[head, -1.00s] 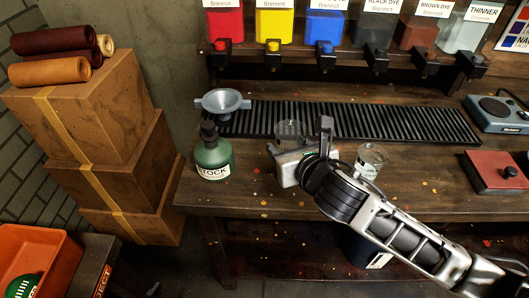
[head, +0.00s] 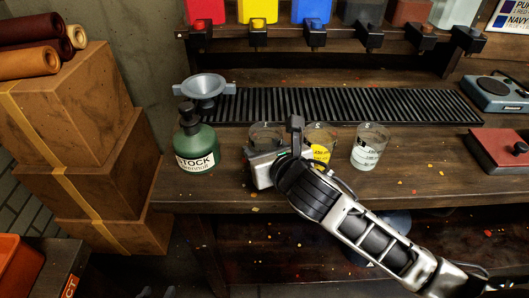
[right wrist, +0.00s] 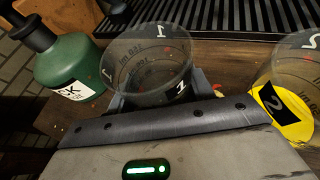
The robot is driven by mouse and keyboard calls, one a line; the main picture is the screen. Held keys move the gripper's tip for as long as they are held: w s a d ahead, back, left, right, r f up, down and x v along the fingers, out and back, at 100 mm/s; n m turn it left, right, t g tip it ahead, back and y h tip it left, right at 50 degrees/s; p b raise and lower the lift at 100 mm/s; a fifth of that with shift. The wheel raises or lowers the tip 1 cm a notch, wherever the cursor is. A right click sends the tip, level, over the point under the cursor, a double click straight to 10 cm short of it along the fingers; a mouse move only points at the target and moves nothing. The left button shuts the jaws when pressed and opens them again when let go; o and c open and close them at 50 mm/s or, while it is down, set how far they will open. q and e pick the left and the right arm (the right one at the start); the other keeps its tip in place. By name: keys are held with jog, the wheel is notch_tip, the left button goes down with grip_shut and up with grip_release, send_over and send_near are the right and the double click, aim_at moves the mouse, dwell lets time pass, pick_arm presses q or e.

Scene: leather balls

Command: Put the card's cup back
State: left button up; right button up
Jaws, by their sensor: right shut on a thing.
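My right gripper (head: 268,158), its arm coming in from the lower right, is shut on the clear cup marked 1 (head: 265,134). In the right wrist view this cup (right wrist: 148,62) stands upright between the fingers and looks empty. I cannot tell whether its base touches the bench. The cup marked 2 (head: 321,140), with yellow in it, stands just right of it, partly hidden by my gripper. The cup marked 3 (head: 368,147) stands further right. A small bit of what looks like my left gripper (head: 155,292) shows at the bottom edge.
A green stock bottle (head: 195,145) stands close left of cup 1. Dye dispensers line the back shelf. A red block (head: 498,150) and a scale (head: 497,92) stand at right.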

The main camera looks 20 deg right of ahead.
jog(key=o, duration=1)
jog(key=shift+f, duration=0.15)
jog(key=shift+r, duration=0.2)
jog(key=p+v, duration=0.1)
jog(key=v, duration=1.1)
pick_arm(q)
jog(key=shift+a+r, duration=0.1)
jog(key=shift+r, duration=0.2)
